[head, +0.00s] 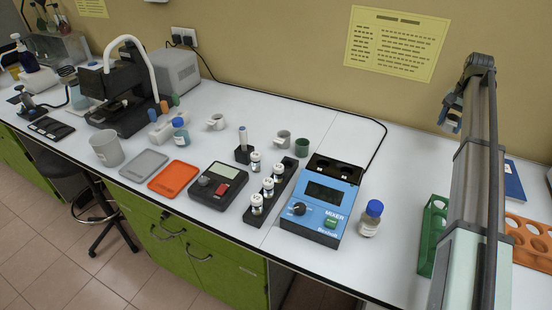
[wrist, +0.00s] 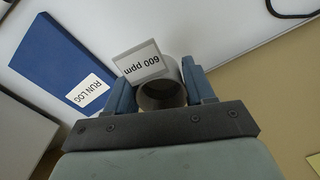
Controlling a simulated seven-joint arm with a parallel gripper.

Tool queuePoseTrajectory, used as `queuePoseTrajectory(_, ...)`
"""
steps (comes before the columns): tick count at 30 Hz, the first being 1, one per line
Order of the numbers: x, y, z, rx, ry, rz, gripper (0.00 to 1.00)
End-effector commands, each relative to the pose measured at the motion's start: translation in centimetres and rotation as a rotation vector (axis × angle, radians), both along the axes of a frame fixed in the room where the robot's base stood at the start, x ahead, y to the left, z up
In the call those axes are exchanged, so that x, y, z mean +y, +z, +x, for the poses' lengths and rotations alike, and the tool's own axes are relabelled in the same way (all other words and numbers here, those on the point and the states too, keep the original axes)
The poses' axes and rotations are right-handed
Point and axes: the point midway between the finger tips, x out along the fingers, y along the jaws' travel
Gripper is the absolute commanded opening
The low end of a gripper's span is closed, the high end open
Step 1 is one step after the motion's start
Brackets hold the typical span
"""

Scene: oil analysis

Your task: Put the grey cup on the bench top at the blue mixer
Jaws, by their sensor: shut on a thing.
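My gripper (head: 453,112) is raised at the right side of the head view, near the wall. In the wrist view its two blue fingers (wrist: 170,88) are shut on a grey cup (wrist: 162,97), whose dark open mouth shows between them. A white "600 ppm" card (wrist: 142,61) shows against the cup; I cannot tell whether it is fixed to it. The blue mixer (head: 325,200) sits on the bench top, left of my arm, with two dark round wells at its back. My gripper is apart from it.
A bottle with a blue cap (head: 370,217) stands right of the mixer, and a black rack of vials (head: 271,200) stands left. A green cup (head: 302,147) and a grey mug (head: 283,139) are behind. A green rack (head: 433,237) and orange rack (head: 530,242) are at right.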

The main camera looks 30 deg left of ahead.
Motion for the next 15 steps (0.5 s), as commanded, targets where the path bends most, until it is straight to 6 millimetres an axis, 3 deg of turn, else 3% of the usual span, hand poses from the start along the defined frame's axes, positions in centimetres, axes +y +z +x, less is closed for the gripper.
queuePoseTrajectory(5, 5.5, 0.0, -0.2, -0.001, 0.062, 0.000, 0.23)
queuePoseTrajectory(15, 19.7, 0.0, -2.1, 0.000, 0.225, 0.000, 0.23)
